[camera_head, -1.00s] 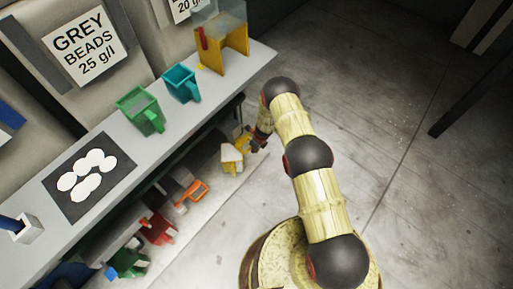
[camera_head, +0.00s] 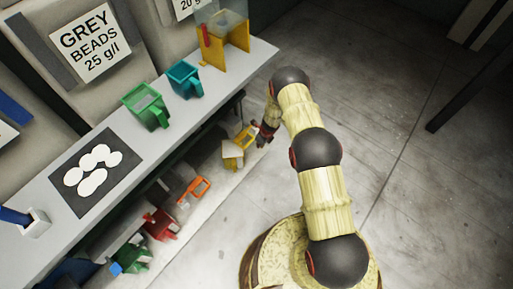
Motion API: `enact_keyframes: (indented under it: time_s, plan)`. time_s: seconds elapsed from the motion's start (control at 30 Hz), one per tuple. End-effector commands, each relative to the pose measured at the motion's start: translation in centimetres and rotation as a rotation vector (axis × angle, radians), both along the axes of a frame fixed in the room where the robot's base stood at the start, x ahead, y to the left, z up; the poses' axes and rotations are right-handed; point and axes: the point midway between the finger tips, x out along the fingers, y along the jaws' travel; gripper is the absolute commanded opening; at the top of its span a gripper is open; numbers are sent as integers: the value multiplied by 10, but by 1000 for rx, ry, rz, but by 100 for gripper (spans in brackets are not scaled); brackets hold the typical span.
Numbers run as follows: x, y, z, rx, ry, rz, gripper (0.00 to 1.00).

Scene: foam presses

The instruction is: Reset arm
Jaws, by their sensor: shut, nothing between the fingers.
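My arm reaches up from my round base at the bottom centre, with its end beside the right edge of the bench. My gripper (camera_head: 262,138) is small in this view, shut and empty. It is just right of a yellow jug (camera_head: 232,153) on the lower shelf, apart from it as far as I can see. The fingertips are dark and partly hidden by the wrist.
The bench top (camera_head: 153,142) holds a green jug (camera_head: 147,107), a teal jug (camera_head: 185,80), a yellow stand (camera_head: 237,52) and a black mat (camera_head: 74,199) with white discs. Below are an orange jug (camera_head: 196,189) and a red jug (camera_head: 160,224).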

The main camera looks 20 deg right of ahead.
Motion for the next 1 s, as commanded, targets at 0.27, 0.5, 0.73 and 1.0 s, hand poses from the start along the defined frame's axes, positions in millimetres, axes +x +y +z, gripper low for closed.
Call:
enact_keyframes:
  time_s: [0.27,0.5,0.73,1.0]
  plan:
    - [-14,-7,49,1,7,-2,0]
    - [-16,-9,61,1,7,-2,0]
    - [-17,-9,61,0,8,2,0]
    - [-35,8,59,18,12,275,0]
